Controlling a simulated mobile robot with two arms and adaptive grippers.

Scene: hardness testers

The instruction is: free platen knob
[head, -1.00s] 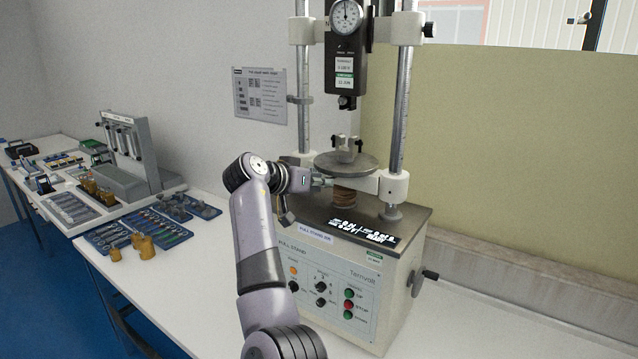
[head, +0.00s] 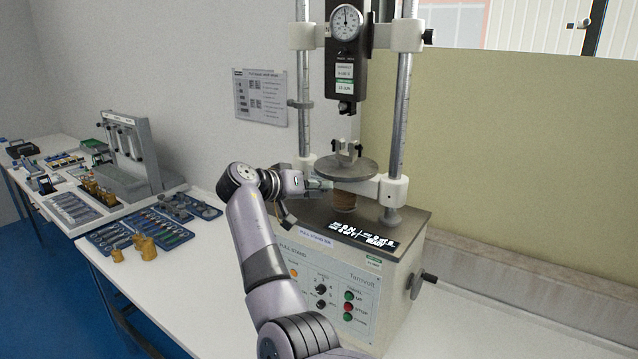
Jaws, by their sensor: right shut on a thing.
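The test stand (head: 372,215) has a round grey platen (head: 346,167) on its crossbar, with a small clamp fixture (head: 346,150) standing on top. My right gripper (head: 322,185) is at the left edge of the platen, just below its rim. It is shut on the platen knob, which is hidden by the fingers. My left gripper is not in view.
The dial gauge head (head: 346,60) hangs above the platen between two steel columns (head: 401,115). A crank handle (head: 424,281) sticks out at the right of the stand. Blue tool trays (head: 150,232) and brass weights (head: 147,249) lie to the left. The bench front is clear.

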